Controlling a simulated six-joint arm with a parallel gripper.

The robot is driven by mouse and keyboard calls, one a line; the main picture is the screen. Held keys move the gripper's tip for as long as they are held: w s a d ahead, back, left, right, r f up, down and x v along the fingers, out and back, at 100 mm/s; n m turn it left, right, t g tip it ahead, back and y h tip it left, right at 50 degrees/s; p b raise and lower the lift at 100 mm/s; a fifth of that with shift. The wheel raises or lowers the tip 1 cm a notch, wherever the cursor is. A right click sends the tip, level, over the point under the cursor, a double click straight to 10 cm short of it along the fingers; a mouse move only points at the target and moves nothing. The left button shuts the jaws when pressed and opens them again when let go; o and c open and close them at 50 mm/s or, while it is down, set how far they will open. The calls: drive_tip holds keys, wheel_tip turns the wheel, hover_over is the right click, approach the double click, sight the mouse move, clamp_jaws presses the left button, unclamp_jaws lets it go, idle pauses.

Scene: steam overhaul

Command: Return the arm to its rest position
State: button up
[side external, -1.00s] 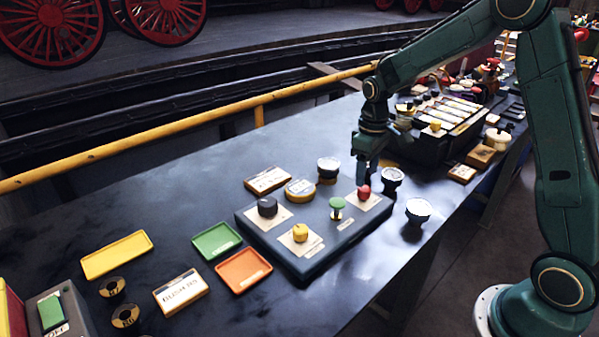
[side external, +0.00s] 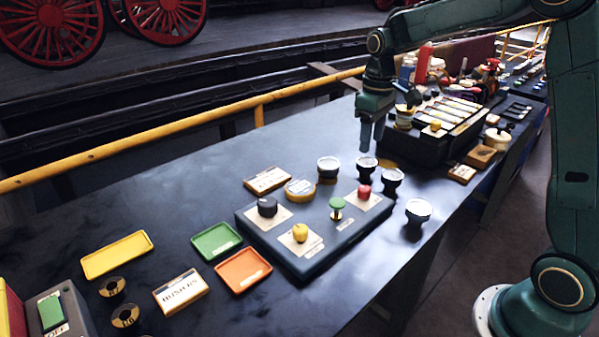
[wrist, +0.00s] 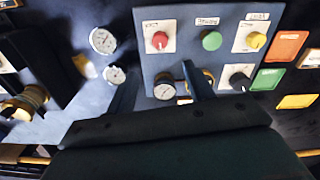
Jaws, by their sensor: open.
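My gripper (side external: 372,145) hangs above the dark bench (side external: 150,205), pointing down. Its fingers are apart with nothing visible between them. It is behind the control panel (side external: 285,255) and clear of it. A round gauge (side external: 366,167) stands on the bench below the fingertips, apart from them. Other round gauges stand near it: one at the panel's back edge (side external: 329,166), one right of the red knob (side external: 392,180) and one nearer the bench's right edge (side external: 418,209). In the wrist view the dark gripper body covers the bottom, with the panel (wrist: 215,72) beyond.
The panel carries red (side external: 364,192), green (side external: 337,204), yellow (side external: 300,232) and black (side external: 267,206) controls. A dark rack (side external: 420,147) stands close right of my gripper. A yellow rail (side external: 200,118) runs behind the bench. Green (side external: 217,240), orange (side external: 243,270) and yellow (side external: 117,254) trays lie left.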

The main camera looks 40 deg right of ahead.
drive_tip(key=shift+s+r, duration=0.1)
drive_tip(key=s+a+r+t, duration=0.2)
drive_tip(key=s+a, duration=0.1)
drive_tip(key=s, duration=0.5)
drive_tip(key=s+a+r+m+t, duration=0.1)
drive_tip(key=s+a+r, duration=0.1)
drive_tip(key=s, duration=0.6)
drive_tip(key=s+a+r+m+t, duration=0.1)
drive_tip(key=s+a+r+t, duration=0.1)
drive_tip(key=s+a, duration=0.3)
drive_tip(key=s, duration=0.3)
drive_tip(key=shift+s+r+t, duration=0.25)
drive_tip(key=shift+r+t, duration=0.05)
drive_tip(key=shift+r, duration=0.1)
